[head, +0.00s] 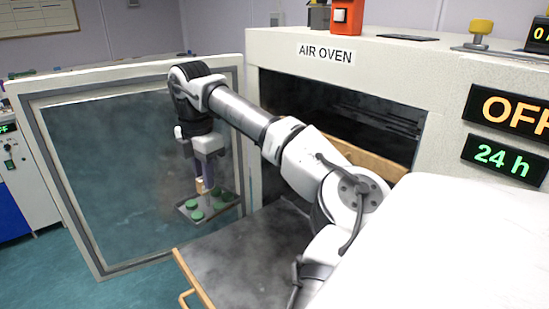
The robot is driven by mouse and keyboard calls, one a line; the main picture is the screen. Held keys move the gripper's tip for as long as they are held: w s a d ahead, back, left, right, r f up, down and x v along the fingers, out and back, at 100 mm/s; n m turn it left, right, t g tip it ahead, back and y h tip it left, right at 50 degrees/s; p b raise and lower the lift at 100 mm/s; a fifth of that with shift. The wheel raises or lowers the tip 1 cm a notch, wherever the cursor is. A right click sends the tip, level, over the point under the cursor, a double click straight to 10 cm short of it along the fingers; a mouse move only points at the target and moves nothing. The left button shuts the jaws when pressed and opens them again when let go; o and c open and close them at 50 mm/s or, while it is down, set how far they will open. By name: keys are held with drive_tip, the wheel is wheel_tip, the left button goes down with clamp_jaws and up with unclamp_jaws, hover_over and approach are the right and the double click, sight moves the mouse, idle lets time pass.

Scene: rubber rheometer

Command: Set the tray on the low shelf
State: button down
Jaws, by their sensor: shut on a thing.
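A small grey tray (222,209) with several green round pieces hangs in front of the open oven door. My gripper (204,182) points down and is shut on the tray, at a small tan part on it. The tray looks roughly level and hangs in the air, left of the low shelf. The low shelf (240,255) is a dark, flat plate with a wooden front edge and handle, pulled out of the oven at the bottom. Its right part is hidden by my arm.
The air oven (270,45) has a dark open chamber (340,110). Its windowed door (120,150) stands open on the left, close behind the tray. A higher wooden-edged shelf (375,160) shows behind my arm. The low shelf's visible top is bare.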

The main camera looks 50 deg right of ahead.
drive_tip(key=shift+s+d+r+m, duration=0.3)
drive_tip(key=shift+s+d+m, duration=0.1)
drive_tip(key=shift+m, duration=0.4)
wheel_tip(320, 180, down, 20)
drive_tip(key=shift+r+p, duration=0.2)
drive_tip(key=shift+p, duration=0.15)
drive_tip(key=shift+f, duration=0.2)
drive_tip(key=c, duration=1.3)
unclamp_jaws()
drive_tip(key=shift+o, duration=0.2)
drive_tip(key=shift+r, duration=0.15)
